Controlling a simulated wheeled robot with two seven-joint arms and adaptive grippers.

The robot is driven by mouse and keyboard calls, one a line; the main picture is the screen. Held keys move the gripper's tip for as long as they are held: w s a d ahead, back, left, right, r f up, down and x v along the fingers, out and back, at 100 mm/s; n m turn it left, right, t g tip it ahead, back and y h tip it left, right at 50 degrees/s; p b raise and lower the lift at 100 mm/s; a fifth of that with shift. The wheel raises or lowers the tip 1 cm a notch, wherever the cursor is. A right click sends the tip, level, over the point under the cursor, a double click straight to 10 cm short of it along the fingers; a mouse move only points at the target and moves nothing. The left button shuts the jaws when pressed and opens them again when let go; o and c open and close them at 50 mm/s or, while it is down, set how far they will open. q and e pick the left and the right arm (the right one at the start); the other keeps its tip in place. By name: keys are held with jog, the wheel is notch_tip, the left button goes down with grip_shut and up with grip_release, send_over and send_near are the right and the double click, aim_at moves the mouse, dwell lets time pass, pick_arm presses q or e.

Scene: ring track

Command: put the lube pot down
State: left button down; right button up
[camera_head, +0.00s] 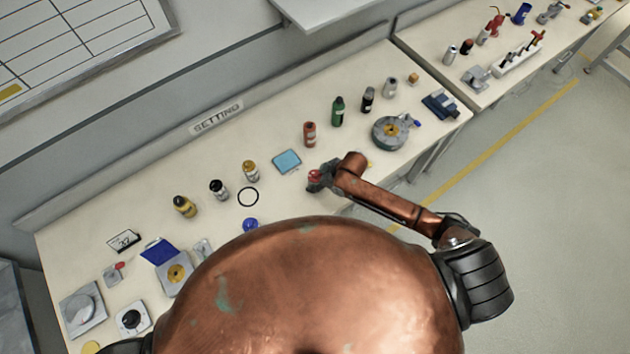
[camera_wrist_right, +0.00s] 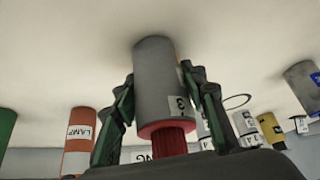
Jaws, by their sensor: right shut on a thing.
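The lube pot (camera_head: 315,178) looks like a grey cylinder with a red top, at the front middle of the bench in the head view. In the right wrist view the pot (camera_wrist_right: 160,85) hangs upside down in the picture, with a white label reading 3 and a red ribbed cap. My right gripper (camera_head: 322,178) is shut on its sides, and both fingers (camera_wrist_right: 165,100) show around it in the wrist view. I cannot tell whether its base touches the bench top. My left gripper is not in view.
On the bench (camera_head: 345,155) stand a blue pad (camera_head: 287,161), a red-brown bottle (camera_head: 310,134), a green bottle (camera_head: 338,110) and a round grey fixture (camera_head: 390,132). A black ring (camera_head: 248,197) lies farther left. Bare bench top lies around the pot.

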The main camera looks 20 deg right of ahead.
jog(key=shift+f, duration=0.1)
jog(key=o, duration=1.3)
jog(key=v, duration=1.2)
